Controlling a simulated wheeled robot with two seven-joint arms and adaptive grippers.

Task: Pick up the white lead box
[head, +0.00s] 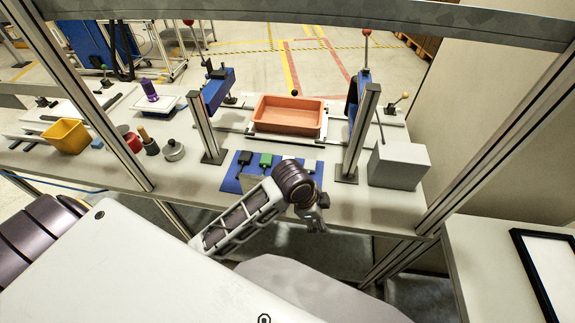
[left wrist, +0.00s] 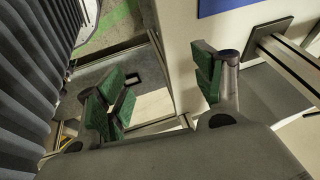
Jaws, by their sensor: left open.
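A blue mat (head: 231,184) lies near the front edge of the workbench. On it are a small black box (head: 244,157), a small green box (head: 266,160) and a white piece (head: 289,160), likely the white lead box, partly hidden behind my left wrist. My left gripper (head: 316,224) hangs just in front of the bench edge, nearer to me than the mat. In the left wrist view my left gripper (left wrist: 160,95) is open and empty, its green pads apart. A strip of the blue mat (left wrist: 225,6) shows there at the top. My right gripper is not in view.
Metal posts (head: 203,120) and (head: 359,130) stand on both sides of the mat. An orange tray (head: 288,118) sits behind it. A large grey box (head: 399,166) stands to the right. A yellow bin (head: 66,136) and several small items are at left.

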